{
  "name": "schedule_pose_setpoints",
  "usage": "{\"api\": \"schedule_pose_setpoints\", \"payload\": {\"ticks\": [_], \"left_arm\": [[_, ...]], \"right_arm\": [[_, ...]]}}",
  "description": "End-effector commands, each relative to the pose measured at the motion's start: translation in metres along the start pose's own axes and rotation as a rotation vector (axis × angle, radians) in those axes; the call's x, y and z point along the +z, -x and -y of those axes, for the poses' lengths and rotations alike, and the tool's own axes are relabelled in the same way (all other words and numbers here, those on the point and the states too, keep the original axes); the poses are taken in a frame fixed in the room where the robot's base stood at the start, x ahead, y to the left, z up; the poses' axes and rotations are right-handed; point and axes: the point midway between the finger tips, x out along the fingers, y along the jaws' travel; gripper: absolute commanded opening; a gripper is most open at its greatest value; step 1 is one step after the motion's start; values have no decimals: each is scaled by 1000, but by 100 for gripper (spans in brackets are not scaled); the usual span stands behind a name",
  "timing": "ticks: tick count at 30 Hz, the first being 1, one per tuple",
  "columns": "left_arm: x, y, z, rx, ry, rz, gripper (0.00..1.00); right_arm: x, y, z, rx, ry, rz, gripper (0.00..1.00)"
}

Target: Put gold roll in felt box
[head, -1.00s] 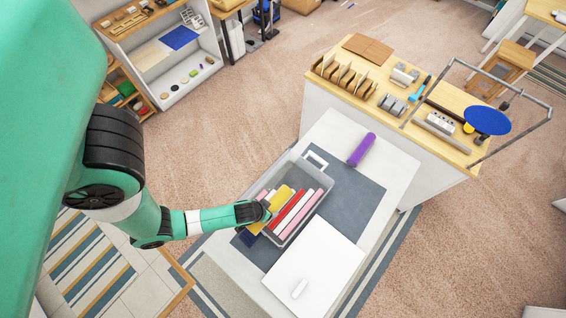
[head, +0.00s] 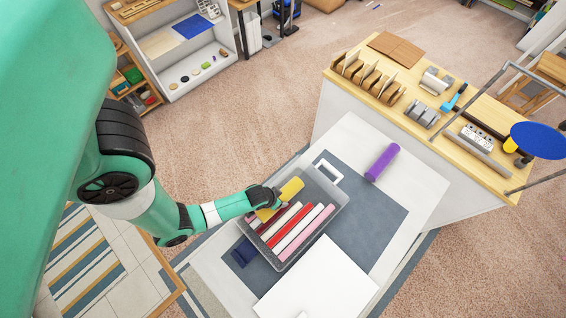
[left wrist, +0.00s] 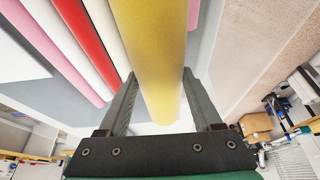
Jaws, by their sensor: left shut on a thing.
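The gold roll (head: 290,190) is a yellow cylinder, held by my left gripper (head: 276,198) at the left part of the felt box. In the left wrist view the gold roll (left wrist: 155,55) runs between the two fingers of the left gripper (left wrist: 160,105), which is shut on it. The felt box (head: 343,207) is a grey open bin with a white handle. It holds several rolls in pink, white, red and dark red. The gold roll appears above or over the box's left side; its exact height is hard to tell. My right gripper is not in view.
A purple roll (head: 382,162) lies on the white table (head: 425,190), right of the box. A dark blue piece (head: 244,252) lies at the box's near left. A white board (head: 315,283) lies in front. A wooden-topped counter (head: 400,107) with tools stands behind.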

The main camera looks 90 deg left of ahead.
Motion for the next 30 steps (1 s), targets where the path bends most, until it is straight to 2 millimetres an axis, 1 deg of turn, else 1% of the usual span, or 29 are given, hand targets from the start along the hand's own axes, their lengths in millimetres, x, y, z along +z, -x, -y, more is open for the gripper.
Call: {"api": "schedule_pose_setpoints", "payload": {"ticks": [1, 7, 11, 12, 14, 15, 17, 26, 29, 30], "left_arm": [[5, -10, 0, 0, 1, 1, 9], [3, -6, 0, 0, 1, 1, 9], [5, -9, 0, 0, 1, 1, 9], [5, -10, 0, 0, 1, 1, 68], [4, -9, 0, 0, 1, 1, 79], [4, -9, 0, 0, 1, 1, 86], [4, -9, 0, 0, 1, 1, 96], [4, -7, 0, 0, 1, 1, 96], [3, 2, 0, 0, 0, 1, 96], [2, 9, 0, 0, 0, 1, 96]], "right_arm": [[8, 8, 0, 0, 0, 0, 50], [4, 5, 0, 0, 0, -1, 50], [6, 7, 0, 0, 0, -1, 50], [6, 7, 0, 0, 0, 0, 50], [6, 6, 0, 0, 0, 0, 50], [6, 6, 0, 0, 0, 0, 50], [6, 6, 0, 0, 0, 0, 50], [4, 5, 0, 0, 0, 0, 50], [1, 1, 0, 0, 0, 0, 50], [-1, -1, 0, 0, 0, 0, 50]]}}
